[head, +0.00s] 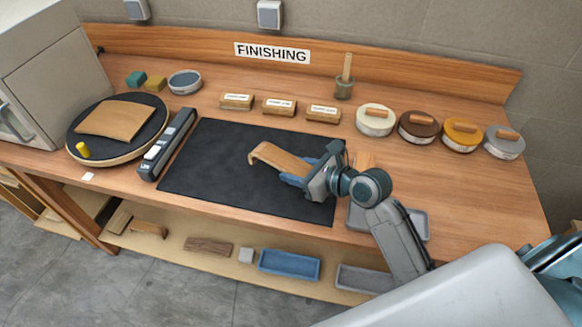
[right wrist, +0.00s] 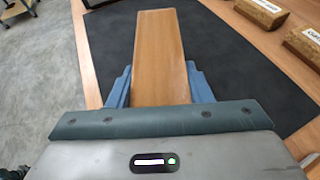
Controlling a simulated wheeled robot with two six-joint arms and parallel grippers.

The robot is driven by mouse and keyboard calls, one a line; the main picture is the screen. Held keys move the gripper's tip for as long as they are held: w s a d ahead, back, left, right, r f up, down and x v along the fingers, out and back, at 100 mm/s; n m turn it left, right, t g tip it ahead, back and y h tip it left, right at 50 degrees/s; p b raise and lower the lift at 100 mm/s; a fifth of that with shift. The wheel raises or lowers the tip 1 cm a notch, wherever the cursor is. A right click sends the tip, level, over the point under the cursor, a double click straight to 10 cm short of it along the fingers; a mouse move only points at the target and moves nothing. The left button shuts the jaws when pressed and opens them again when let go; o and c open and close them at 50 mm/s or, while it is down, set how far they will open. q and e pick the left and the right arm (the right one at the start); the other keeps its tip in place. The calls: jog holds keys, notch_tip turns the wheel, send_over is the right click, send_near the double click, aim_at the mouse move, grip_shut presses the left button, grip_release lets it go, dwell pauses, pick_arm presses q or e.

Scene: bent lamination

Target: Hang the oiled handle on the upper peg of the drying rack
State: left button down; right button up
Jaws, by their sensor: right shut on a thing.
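The handle is a bent strip of light brown wood (head: 277,158) with a hooked far end, held over the black mat (head: 215,145). My right gripper (head: 302,177) is shut on its near part, and the hooked end points left and away. In the right wrist view the handle (right wrist: 160,50) runs straight out between the blue fingers of my right gripper (right wrist: 160,88). I cannot tell the exact gap between handle and mat. No drying rack or peg shows in either view. My left gripper is not in view.
A round black turntable (head: 77,148) with a curved wood panel and a long dark tool (head: 167,145) lie left of the mat. Labelled wooden blocks (head: 280,107) and several round tins (head: 375,120) line the back. A grey tray (head: 413,221) sits near the front right edge.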

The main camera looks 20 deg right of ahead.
aim_at(291, 161)
jog(key=w, duration=0.3)
jog(key=shift+w+a+f, duration=0.1)
jog(key=shift+w+f, duration=0.05)
jog(key=shift+w, duration=0.05)
notch_tip(291, 161, down, 3)
jog(key=shift+p, duration=0.5)
jog(key=shift+f, duration=0.25)
jog(key=shift+f, duration=0.1)
jog(key=o, duration=0.8)
jog(key=shift+o, duration=0.2)
jog(key=b+v, duration=0.1)
jog(key=v, duration=0.9)
jog(key=shift+s, duration=0.1)
jog(key=shift+v, duration=1.05)
